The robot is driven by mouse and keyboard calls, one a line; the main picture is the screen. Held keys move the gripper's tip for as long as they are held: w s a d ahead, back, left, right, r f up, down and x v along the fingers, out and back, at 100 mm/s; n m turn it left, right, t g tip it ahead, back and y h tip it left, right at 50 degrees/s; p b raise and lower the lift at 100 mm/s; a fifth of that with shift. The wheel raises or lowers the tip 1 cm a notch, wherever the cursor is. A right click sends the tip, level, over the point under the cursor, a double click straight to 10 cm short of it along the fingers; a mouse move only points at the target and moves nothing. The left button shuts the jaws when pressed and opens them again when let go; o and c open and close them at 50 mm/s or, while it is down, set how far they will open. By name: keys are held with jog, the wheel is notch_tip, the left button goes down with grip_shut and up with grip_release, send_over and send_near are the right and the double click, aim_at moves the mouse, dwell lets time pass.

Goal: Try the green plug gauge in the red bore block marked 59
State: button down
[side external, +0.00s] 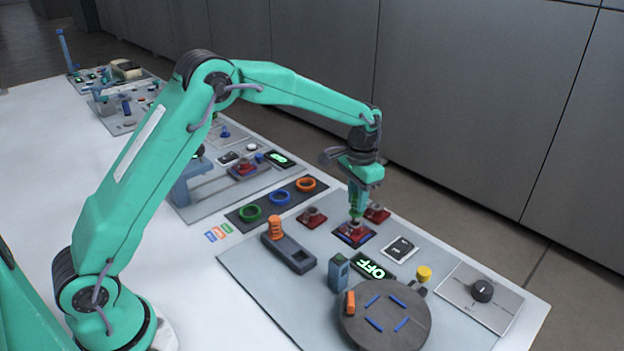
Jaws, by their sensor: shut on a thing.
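My gripper (357,196) points straight down over the middle red bore block (352,236). It is shut on the green plug gauge (356,212), which is hard to tell apart from my green fingers at this size. The gauge's lower end is at the top of that block; I cannot tell whether it is inside the bore. Two more red blocks stand close by, one at the left (312,216) and one behind at the right (378,212). The numbers on the blocks are too small to read.
A dark holder (293,254) with an orange plug (275,228) and a bare socket stands at the left. Coloured rings (280,196) lie behind.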

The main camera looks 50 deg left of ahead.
jog(key=shift+r, duration=0.3)
jog(key=shift+r, duration=0.7)
jog(key=shift+r, duration=0.85)
jog(key=shift+s, duration=0.15)
